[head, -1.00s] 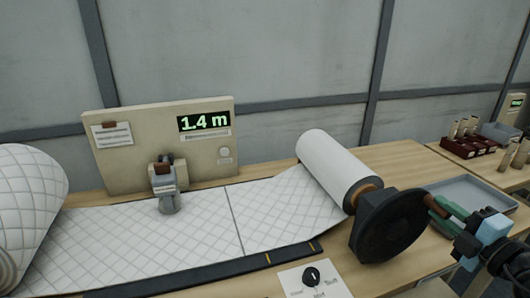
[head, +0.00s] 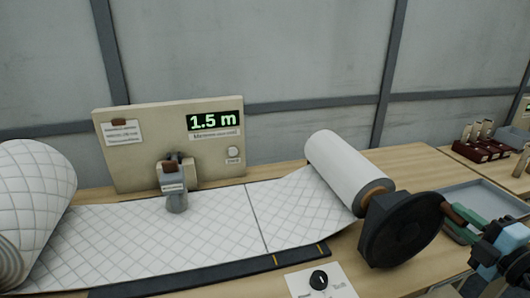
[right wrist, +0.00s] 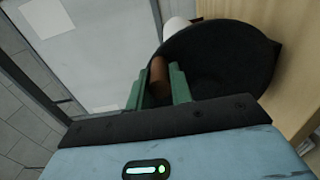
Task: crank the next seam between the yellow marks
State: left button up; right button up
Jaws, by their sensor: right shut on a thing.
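The white quilted wadding (head: 150,235) runs from the big roll (head: 30,200) at left to the take-up roll (head: 343,170) at right. A dark seam (head: 257,217) crosses it, its near end slightly left of the left yellow mark (head: 275,261). The right yellow mark (head: 320,249) is further right on the dark front strip. The black crank wheel (head: 400,232) is at the take-up roll's near end. My right gripper (head: 460,215) is shut on its brown handle (head: 450,211); the handle also shows between the green fingers in the right wrist view (right wrist: 158,78). My left gripper is out of view.
A board (head: 130,170) behind the wadding carries a display (head: 213,120) reading 1.5 m. A grey device (head: 175,192) stands over the wadding. A dial card (head: 320,283) lies in front, a grey tray (head: 480,203) at right.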

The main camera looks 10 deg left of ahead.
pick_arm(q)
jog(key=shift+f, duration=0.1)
pick_arm(e)
jog(key=shift+f, duration=0.15)
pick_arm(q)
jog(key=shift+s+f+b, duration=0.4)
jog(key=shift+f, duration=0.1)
pick_arm(e)
jog(key=shift+w+d+f, duration=0.2)
jog(key=shift+d+f, duration=0.3)
jog(key=shift+f, duration=0.15)
jog(key=o, duration=1)
jog(key=shift+c, duration=0.2)
jog(key=shift+r, duration=0.1)
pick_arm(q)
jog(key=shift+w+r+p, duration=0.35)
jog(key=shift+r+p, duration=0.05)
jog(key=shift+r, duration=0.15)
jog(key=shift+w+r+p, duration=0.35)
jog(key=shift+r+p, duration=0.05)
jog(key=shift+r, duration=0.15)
pick_arm(e)
jog(key=v, duration=1)
